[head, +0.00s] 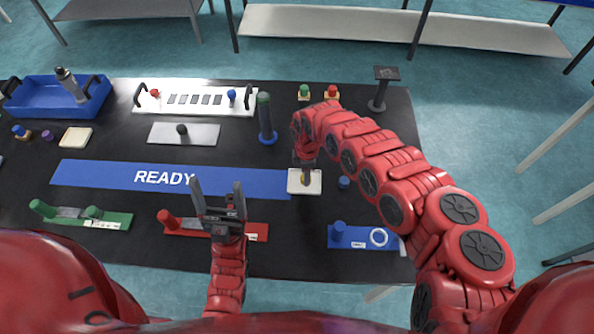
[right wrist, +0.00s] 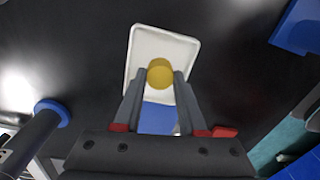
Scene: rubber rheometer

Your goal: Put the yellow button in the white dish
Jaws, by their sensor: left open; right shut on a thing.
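The white dish (head: 315,188) is a shallow square tray at the right end of the blue READY strip; it also shows in the right wrist view (right wrist: 143,45). My right gripper (head: 306,178) is over it, pointing down. In the right wrist view, my right gripper (right wrist: 160,80) is shut on the round yellow button (right wrist: 160,72), which appears over the dish's inner floor. I cannot tell whether the button touches the dish. In the head view the button is mostly hidden by the gripper. My left gripper (head: 217,184) is open and empty, above the strip's near edge.
A dark green-topped post on a blue base (head: 266,120) stands left of my right gripper. A small blue button (head: 344,183) lies just right of the dish. A red fixture (head: 185,225) is under my left gripper. A blue fixture with a white ring (head: 358,237) is at near right.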

